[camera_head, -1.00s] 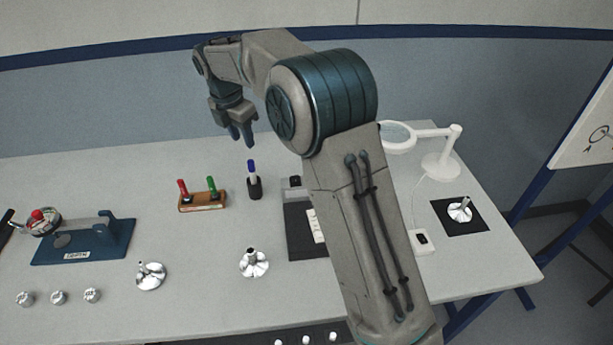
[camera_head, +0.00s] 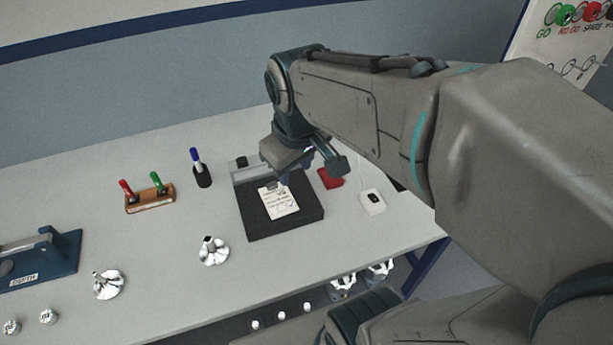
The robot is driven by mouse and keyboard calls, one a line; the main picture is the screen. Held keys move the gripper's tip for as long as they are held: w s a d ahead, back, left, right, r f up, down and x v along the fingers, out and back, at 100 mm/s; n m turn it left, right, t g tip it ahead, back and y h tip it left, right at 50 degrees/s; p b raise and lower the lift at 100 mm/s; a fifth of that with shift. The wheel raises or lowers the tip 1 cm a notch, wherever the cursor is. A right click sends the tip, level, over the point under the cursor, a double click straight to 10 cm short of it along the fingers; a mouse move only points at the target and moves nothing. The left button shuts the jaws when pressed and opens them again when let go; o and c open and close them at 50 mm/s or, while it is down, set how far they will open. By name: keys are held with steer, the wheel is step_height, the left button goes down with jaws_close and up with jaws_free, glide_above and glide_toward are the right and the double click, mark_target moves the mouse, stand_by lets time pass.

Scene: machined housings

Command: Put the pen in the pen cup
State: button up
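A white pen with a blue top (camera_head: 196,156) stands upright in a small black cup (camera_head: 202,178) on the table, left of centre. My gripper (camera_head: 308,172) is to the right of the pen and cup, above the right part of a black tray. Its two fingers are spread apart, and I see nothing held between them. The pen and cup are clear of the gripper.
The black tray (camera_head: 285,227) carries a paper note (camera_head: 278,202). A red object (camera_head: 331,178) and a white switch box (camera_head: 372,202) lie to the right. A shiny metal part (camera_head: 213,251) sits in front.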

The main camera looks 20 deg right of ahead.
steer(key=s+d+f+m, duration=0.1)
steer(key=s+f+m, duration=0.1)
steer(key=s+m, duration=0.2)
steer(key=shift+s+d+f, duration=0.3)
steer(key=shift+s, duration=0.35)
stand_by(0.6)
